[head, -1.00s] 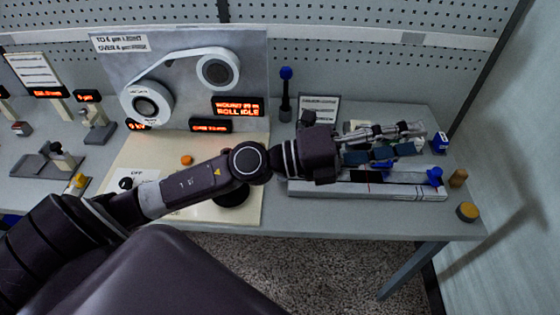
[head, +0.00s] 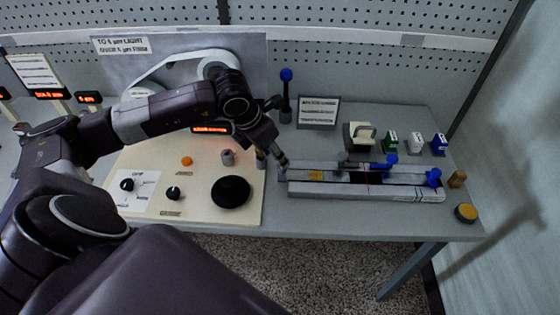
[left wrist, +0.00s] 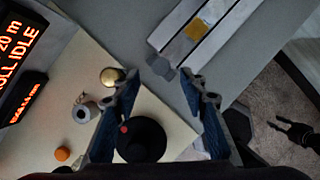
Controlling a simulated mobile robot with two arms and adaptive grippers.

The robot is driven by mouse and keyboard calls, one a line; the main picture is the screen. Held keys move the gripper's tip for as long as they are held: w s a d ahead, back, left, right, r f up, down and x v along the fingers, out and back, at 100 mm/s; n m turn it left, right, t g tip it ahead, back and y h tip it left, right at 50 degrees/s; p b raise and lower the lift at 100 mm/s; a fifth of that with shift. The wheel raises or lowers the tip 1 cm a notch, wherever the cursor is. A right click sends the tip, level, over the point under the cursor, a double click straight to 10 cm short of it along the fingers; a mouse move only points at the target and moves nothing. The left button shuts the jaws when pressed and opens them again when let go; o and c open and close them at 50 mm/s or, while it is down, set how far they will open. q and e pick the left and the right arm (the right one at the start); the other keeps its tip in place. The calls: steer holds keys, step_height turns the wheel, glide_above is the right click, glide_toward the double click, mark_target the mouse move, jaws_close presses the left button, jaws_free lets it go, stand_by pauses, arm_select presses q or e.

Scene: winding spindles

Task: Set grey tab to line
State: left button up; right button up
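A long grey rail fixture (head: 415,193) lies on the bench, with a thin red line (head: 368,188) across its front and an orange patch (head: 315,176) near its left end. In the left wrist view the rail shows at the top with the orange patch (left wrist: 197,28), and a small grey tab-like piece (left wrist: 160,67) sits at its near end. I cannot tell whether that is the grey tab. My left gripper (left wrist: 160,88) is open and empty, its fingers pointing at this end; in the head view it is at the rail's left end (head: 281,160). A dark gripper-like shape (left wrist: 297,132), possibly my right, shows at the right edge.
A cream panel (head: 205,212) with a black disc (head: 231,191) lies to the left. An orange-topped cylinder (head: 466,212) is at the right front.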

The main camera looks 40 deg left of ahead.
arm_select(q)
steer(key=shift+p+x, duration=0.65)
steer(key=shift+x, duration=2.05)
jaws_close()
